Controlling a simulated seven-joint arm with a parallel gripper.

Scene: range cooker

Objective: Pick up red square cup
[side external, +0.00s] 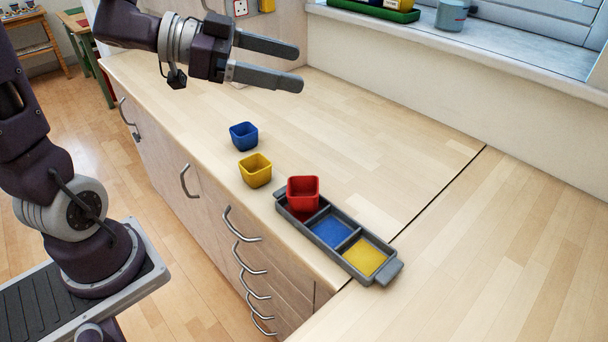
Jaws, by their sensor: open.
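The red square cup (303,194) stands upright in the far-left compartment of a grey tray (391,273) on the wooden counter. The tray's other two compartments show a blue floor and a yellow floor, both empty. My gripper (301,70) is open and empty, high above the counter, up and away from the red cup. Its two fingers point to the right. The floor of the red cup's compartment is mostly hidden by the cup.
A blue square cup (244,136) and a yellow square cup (255,171) stand on the counter (380,140) left of the tray. The counter's front edge runs close by them. A windowsill (480,45) with a green tray (375,10) and a grey-blue pot (451,15) lies behind. The counter's middle is clear.

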